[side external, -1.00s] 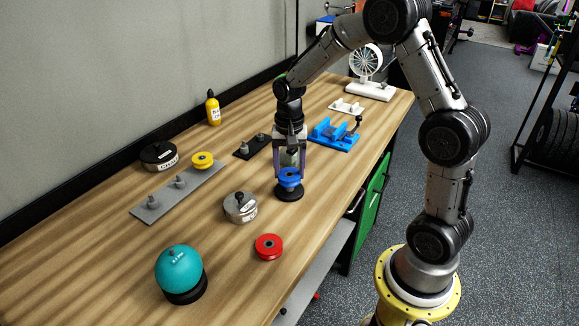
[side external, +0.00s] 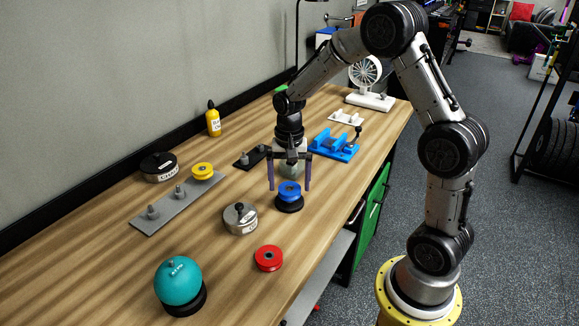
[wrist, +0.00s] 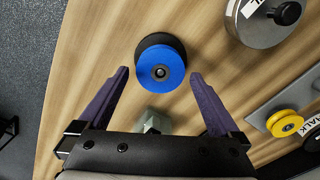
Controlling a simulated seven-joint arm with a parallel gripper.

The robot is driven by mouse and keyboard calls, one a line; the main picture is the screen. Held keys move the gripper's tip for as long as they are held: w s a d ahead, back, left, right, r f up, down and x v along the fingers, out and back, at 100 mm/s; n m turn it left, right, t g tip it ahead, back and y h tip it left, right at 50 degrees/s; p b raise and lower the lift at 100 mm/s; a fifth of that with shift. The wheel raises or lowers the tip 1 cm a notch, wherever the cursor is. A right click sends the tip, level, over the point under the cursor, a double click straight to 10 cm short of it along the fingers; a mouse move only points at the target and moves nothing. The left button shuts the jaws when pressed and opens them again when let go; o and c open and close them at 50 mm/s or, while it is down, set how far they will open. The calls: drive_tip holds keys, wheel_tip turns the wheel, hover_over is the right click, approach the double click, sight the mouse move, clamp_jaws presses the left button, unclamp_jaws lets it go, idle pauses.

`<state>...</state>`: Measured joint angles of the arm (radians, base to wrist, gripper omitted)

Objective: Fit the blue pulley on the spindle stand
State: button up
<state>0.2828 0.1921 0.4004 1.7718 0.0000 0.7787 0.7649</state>
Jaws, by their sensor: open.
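The blue pulley (side external: 289,189) sits on top of a round black base (side external: 289,204) near the middle of the table. In the wrist view the pulley (wrist: 160,69) looks level, with a small dark centre, and covers much of the black base (wrist: 147,44). My gripper (side external: 289,187) is open, its two purple fingers on either side of the pulley. In the wrist view there are gaps between both fingertips (wrist: 160,74) and the pulley. A grey plate (side external: 160,216) with upright posts carries a yellow pulley (side external: 203,171). I cannot tell for certain which is the spindle stand.
A silver weight (side external: 240,218), red pulley (side external: 269,258) and teal ball (side external: 178,281) stand nearer the camera. A greenish-grey object (wrist: 153,122) shows between my fingers.

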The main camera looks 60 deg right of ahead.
sight(288, 187)
wheel_tip(288, 187, up, 13)
drive_tip(key=shift+r, duration=0.2)
idle(0.4)
drive_tip(key=s+a+r+n+t, duration=0.3)
drive_tip(key=s+a+r, duration=0.4)
drive_tip(key=s+r, duration=0.2)
drive_tip(key=s+a+f+n+t, duration=0.2)
drive_tip(key=s+f+n, duration=0.4)
drive_tip(key=s+n, duration=0.3)
drive_tip(key=s+a, duration=0.1)
drive_tip(key=s, duration=0.1)
drive_tip(key=shift+s+a+f+t, duration=0.2)
drive_tip(key=shift+s+a+t, duration=0.1)
drive_tip(key=shift+s+a, duration=0.1)
